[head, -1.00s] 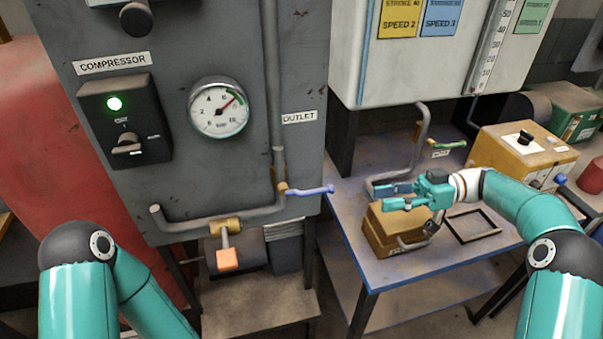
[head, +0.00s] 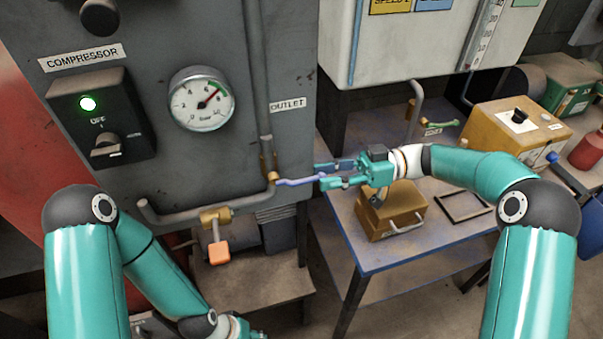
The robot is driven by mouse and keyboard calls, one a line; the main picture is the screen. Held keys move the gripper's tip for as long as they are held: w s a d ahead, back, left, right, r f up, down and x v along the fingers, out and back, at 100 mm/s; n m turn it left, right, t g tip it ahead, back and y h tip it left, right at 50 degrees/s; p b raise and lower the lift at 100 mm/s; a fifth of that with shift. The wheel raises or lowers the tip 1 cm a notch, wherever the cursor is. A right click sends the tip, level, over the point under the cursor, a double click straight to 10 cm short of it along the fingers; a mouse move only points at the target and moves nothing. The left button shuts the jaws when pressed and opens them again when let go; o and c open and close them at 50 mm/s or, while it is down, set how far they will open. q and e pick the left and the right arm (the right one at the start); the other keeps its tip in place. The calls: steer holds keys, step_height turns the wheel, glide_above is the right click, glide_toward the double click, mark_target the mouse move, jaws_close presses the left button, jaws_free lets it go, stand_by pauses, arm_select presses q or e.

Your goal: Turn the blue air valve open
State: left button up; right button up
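The blue air valve (head: 297,182) is a lever on the grey outlet pipe at the compressor's lower right. It points right, roughly level, from a brass fitting. My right gripper (head: 322,174) is just right of the lever. Its two fingers are spread apart and point left. The lever's free end is at or between the fingertips; I cannot tell whether they touch.
The grey compressor cabinet (head: 170,150) carries a gauge (head: 202,98) and a green-lit switch box (head: 112,125). An orange-handled valve (head: 219,252) hangs below. A brown box (head: 382,221) stands on the table (head: 385,258) beneath my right gripper. A green lever (head: 440,125) is behind.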

mark_target(300, 181)
steer(key=p+x, duration=0.1)
steer(key=x, duration=0.5)
jaws_close()
steer(key=shift+d, duration=0.1)
